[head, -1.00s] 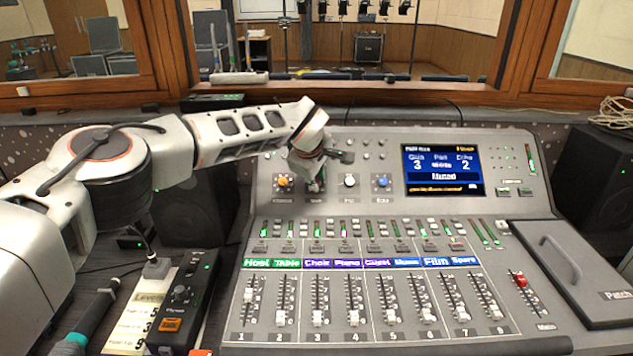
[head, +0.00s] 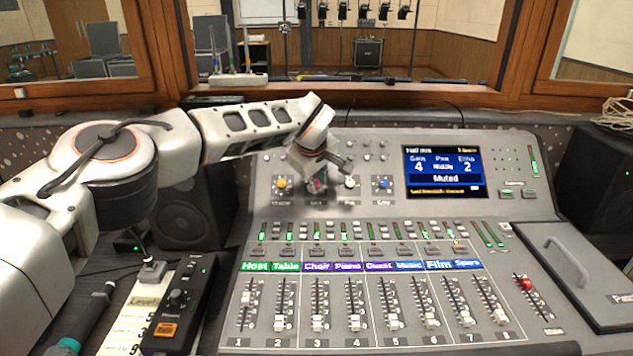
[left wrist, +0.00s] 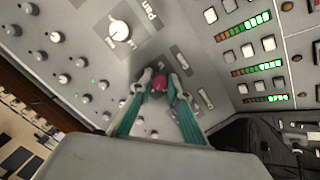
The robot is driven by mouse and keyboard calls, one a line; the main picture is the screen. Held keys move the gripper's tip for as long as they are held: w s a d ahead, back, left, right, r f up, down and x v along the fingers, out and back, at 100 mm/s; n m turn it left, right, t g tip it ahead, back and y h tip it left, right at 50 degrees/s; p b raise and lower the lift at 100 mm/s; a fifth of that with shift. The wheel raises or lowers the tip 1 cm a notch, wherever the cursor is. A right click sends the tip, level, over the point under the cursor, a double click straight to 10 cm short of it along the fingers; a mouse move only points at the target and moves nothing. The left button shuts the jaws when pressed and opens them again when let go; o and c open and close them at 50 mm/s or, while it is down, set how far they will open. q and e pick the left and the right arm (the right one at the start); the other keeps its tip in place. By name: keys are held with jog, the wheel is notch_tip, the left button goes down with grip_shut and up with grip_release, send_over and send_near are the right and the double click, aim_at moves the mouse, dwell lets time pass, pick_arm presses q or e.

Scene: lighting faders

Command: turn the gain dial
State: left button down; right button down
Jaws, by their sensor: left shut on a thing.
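In the head view my left gripper (head: 317,182) reaches down onto the mixing desk's dial row, between the orange dial (head: 282,184) and the white pan dial (head: 350,182), and mostly hides the gain dial. The desk's screen (head: 444,171) reads Gain 4, Echo 2 and Muted. My right gripper is not in view.
A blue echo dial (head: 382,183) lies right of the pan dial. Fader channels fill the lower desk (head: 366,300). A red-capped fader (head: 525,284) and a panel with a handle (head: 580,270) are at right. A black box (head: 180,300) stands at left front.

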pick_arm(q)
jog(key=c, duration=1.9)
grip_release()
jog(key=shift+r, duration=0.1)
jog(key=v, duration=1.2)
